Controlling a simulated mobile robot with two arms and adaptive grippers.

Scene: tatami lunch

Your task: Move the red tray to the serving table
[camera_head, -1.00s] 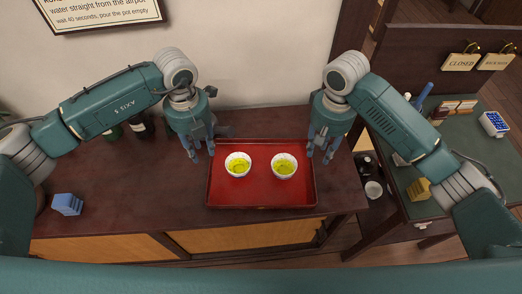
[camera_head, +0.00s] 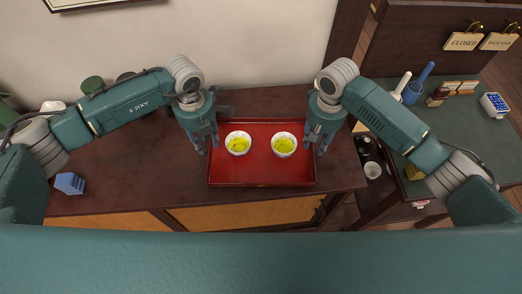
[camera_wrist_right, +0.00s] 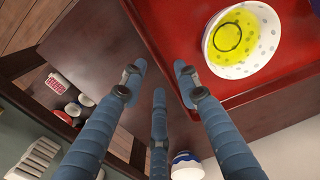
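The red tray (camera_head: 262,172) lies flat on the dark wooden cabinet top, with two white bowls of yellow-green tea on it, a left bowl (camera_head: 238,143) and a right bowl (camera_head: 284,145). My left gripper (camera_head: 208,146) points down just outside the tray's left edge; its finger opening is hard to judge. My right gripper (camera_head: 319,146) points down at the tray's right edge. In the right wrist view its blue fingers are spread and empty (camera_wrist_right: 155,85), with the tray rim (camera_wrist_right: 172,50) and one bowl (camera_wrist_right: 241,40) close by. No hold on the tray shows.
The dark cabinet top (camera_head: 130,170) holds a blue block (camera_head: 70,183) at left. At right stands a green-topped table (camera_head: 470,130) with a blue-white box (camera_head: 494,105), a blue-handled item (camera_head: 418,84) and small packets. A gap with a white cup (camera_head: 373,169) lies between them.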

